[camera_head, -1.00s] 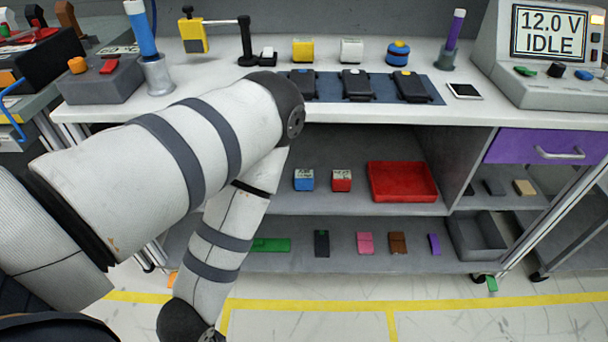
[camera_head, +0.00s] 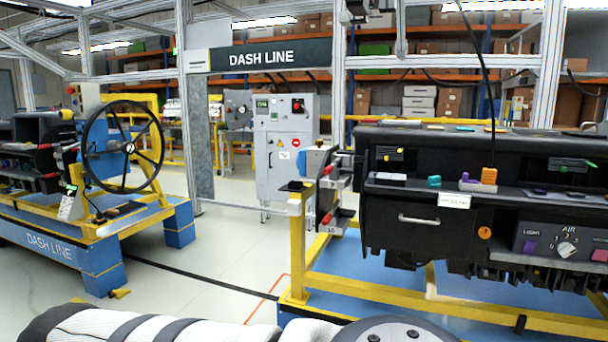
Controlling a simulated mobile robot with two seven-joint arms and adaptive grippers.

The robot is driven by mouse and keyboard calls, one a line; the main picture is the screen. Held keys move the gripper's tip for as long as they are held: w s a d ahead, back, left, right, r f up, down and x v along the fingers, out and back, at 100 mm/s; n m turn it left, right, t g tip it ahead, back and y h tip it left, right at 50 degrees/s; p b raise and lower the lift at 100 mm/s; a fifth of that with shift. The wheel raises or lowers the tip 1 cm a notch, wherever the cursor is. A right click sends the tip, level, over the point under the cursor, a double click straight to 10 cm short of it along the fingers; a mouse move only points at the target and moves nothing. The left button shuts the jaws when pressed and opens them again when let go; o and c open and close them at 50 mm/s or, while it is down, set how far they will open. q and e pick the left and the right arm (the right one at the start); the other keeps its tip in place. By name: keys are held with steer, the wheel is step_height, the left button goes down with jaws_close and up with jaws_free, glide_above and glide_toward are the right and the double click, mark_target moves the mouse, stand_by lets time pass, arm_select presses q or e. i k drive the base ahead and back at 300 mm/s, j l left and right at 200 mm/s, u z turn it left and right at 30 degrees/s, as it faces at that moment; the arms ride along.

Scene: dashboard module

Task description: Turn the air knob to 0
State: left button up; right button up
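The air knob (camera_head: 566,249) is a white pointer knob on a dark grey panel (camera_head: 585,240) marked AIR, at the right of the head view. Small numerals stand around it; its pointer seems to slant toward the upper right, but the exact number it points at is too small to tell. The panel sits low on the black dashboard module (camera_head: 410,235). Part of my arm crosses the bottom edge of the view, well below and left of the knob. Neither of my grippers is in view.
The dashboard rests on a yellow frame (camera_head: 450,312) over a blue base. A drawer with a silver handle (camera_head: 418,219) is left of the panel. A steering wheel station (camera_head: 122,147) stands at the left, a grey cabinet (camera_head: 286,145) behind. The floor between is clear.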

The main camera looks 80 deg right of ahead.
mark_target(565, 249)
steer(key=z, duration=3.85)
